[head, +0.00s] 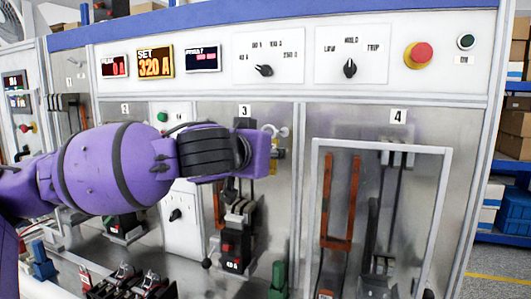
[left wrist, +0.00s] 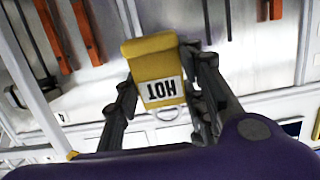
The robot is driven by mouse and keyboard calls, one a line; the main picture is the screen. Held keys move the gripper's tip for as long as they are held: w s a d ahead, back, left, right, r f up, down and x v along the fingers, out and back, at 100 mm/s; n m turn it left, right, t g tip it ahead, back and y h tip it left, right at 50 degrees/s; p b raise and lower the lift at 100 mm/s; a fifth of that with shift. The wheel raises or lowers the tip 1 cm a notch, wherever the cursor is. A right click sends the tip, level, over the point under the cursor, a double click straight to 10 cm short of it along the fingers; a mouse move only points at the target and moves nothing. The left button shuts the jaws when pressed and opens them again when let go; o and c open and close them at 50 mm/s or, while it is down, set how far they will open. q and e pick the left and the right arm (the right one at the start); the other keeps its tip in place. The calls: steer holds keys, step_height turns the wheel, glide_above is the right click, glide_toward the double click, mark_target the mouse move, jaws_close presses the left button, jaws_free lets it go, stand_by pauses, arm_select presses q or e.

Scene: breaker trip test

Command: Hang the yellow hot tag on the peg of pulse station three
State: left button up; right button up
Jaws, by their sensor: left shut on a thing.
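The yellow hot tag (left wrist: 150,50) is in my left gripper (left wrist: 161,72), between its two dark fingers in the left wrist view. Its HOT label appears upside down there, and a pale loop (left wrist: 168,113) sits at the label end. In the head view, my left gripper (head: 262,146) is in front of station three's panel, below the label 3 (head: 245,110). A sliver of yellow tag (head: 273,157) shows beside it. A pale peg with a round end (head: 284,131) is just right of the gripper. I cannot tell whether the loop touches the peg. My right gripper is not in view.
Station 4 (head: 398,117) is to the right, with a pale frame (head: 440,200) around its orange bars. A breaker (head: 236,245) and a green block (head: 278,277) are below my gripper. Knobs and a red button (head: 418,55) are on the panel above.

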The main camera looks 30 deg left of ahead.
arm_select(q)
steer(key=b+x, duration=0.6)
steer(key=x, duration=0.4)
steer(key=shift+r, duration=0.2)
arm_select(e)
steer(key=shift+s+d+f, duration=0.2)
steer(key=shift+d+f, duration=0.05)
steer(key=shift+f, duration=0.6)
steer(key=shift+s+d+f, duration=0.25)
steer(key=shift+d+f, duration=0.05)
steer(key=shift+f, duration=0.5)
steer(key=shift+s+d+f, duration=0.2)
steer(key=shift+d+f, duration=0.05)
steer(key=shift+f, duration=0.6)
arm_select(q)
steer(key=shift+d, duration=0.1)
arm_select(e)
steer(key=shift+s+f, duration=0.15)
